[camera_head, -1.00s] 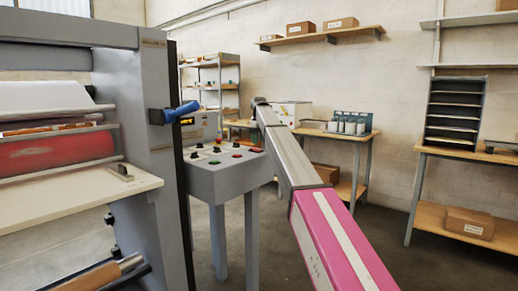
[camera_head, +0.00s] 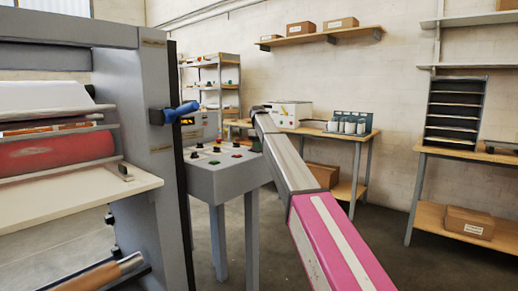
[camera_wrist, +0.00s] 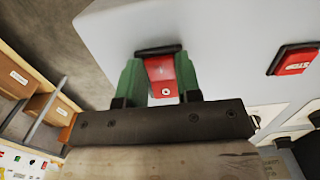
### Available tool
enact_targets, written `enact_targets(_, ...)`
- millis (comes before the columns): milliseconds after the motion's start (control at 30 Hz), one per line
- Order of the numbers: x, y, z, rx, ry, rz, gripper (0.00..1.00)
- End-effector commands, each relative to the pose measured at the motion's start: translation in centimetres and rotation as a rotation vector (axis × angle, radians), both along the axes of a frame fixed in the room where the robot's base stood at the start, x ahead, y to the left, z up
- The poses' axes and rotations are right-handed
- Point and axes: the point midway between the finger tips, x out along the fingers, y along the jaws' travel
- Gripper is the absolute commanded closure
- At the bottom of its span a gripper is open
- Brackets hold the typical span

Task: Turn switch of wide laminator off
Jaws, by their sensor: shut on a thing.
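The wide laminator (camera_head: 135,90) stands at the left in the head view, with a red roller and a blue handle. Its grey control console (camera_head: 228,180) on legs carries several knobs and buttons. In the wrist view, my gripper (camera_wrist: 159,72) has its green fingers on either side of a red rocker switch (camera_wrist: 162,88) in a dark frame on the pale console face. The fingers are shut on this switch. In the head view, the fingers and switch are hidden at the far end of my arm. I cannot read the switch's position.
Another red, lettered switch (camera_wrist: 294,60) sits to the right in the wrist view, with dark knobs below it. A workbench with canisters (camera_head: 347,124) stands behind the console. A bench with a dark paper rack (camera_head: 455,112) stands at the right. Floor between them is clear.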

Motion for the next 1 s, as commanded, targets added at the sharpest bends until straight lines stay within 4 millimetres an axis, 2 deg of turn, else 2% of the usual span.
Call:
enact_targets(200, 0.4, 0.43, 0.35, -0.115, 0.09, 0.001, 0.92)
enact_targets(533, 0.25, 0.34, 0.37, -0.129, 0.101, 0.0, 0.92)
enact_targets(567, 0.25, 0.34, 0.37, -0.128, 0.101, 0.0, 0.58)
enact_targets(600, 0.25, 0.34, 0.37, -0.128, 0.101, 0.0, 0.45)
enact_targets(633, 0.25, 0.33, 0.36, -0.128, 0.101, 0.0, 0.43)
enact_targets(867, 0.26, 0.33, 0.34, -0.128, 0.101, 0.0, 0.43)
enact_targets(1000, 1.02, 0.42, 0.82, -0.128, 0.101, 0.0, 0.43)
